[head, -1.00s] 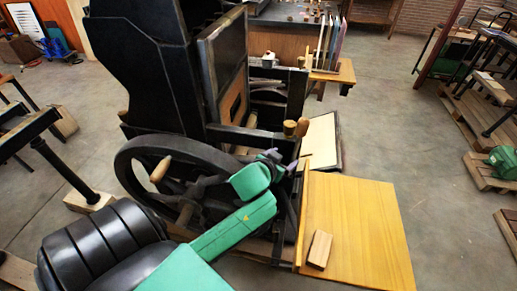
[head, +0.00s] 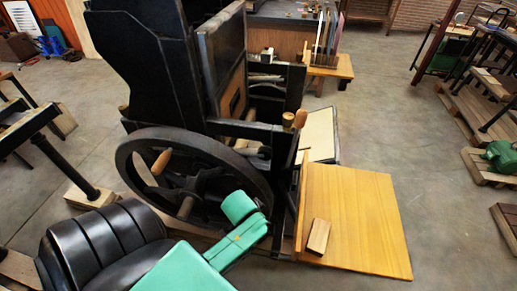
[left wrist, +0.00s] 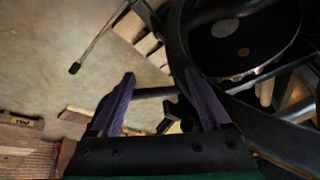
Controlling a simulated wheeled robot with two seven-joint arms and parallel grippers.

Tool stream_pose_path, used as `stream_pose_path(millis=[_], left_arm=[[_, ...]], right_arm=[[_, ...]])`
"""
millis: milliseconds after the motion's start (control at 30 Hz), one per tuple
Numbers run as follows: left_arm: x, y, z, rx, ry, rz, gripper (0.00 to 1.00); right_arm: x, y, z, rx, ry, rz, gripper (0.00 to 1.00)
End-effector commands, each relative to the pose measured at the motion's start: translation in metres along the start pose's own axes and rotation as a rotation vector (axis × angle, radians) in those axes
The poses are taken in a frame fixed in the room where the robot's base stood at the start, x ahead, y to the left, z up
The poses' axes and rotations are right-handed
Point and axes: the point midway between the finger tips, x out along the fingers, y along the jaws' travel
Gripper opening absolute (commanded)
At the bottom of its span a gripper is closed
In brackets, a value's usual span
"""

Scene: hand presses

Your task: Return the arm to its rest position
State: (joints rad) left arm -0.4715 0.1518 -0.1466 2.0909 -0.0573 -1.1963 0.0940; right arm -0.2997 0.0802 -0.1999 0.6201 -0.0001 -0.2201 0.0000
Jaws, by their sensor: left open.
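My green left arm (head: 225,250) comes in from the bottom of the head view, in front of the black press's flywheel (head: 131,185). Its raised wrist end is beside the lower right of the wheel; the fingers are hidden there. In the left wrist view my left gripper (left wrist: 161,84) is open, its two dark purple fingers apart with nothing held between them. The dark curved rim of a wheel (left wrist: 285,135) lies to the right of the fingers in that view. My right gripper is not in view.
The black press (head: 140,60) stands close ahead, with a wooden crank handle (head: 161,162) on its wheel. A yellow wooden board (head: 365,220) bears a small wood block (head: 318,236) to the right. Bare floor (head: 385,120) lies beyond the board.

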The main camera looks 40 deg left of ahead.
Motion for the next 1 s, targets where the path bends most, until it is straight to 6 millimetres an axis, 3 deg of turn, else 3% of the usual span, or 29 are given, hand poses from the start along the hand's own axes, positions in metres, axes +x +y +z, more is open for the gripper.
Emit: stream_pose_path(millis=[567,667,767,833,900,1000], left_arm=[[0.003,0.001,0.004,0.002,-0.010,0.004,0.80],[0.021,0.004,0.015,0.007,-0.027,0.009,0.80],[0.072,0.010,0.052,0.019,-0.074,0.022,0.80],[0.117,0.016,0.095,0.033,-0.117,0.035,0.80],[0.158,0.023,0.149,0.046,-0.164,0.051,0.80],[0.197,0.031,0.231,0.061,-0.228,0.071,0.80]], right_arm=[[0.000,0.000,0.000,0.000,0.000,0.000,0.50],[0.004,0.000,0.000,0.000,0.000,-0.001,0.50],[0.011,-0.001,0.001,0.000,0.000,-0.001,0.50],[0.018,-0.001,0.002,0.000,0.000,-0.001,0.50],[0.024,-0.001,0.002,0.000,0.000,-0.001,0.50],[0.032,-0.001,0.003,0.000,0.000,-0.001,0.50]])
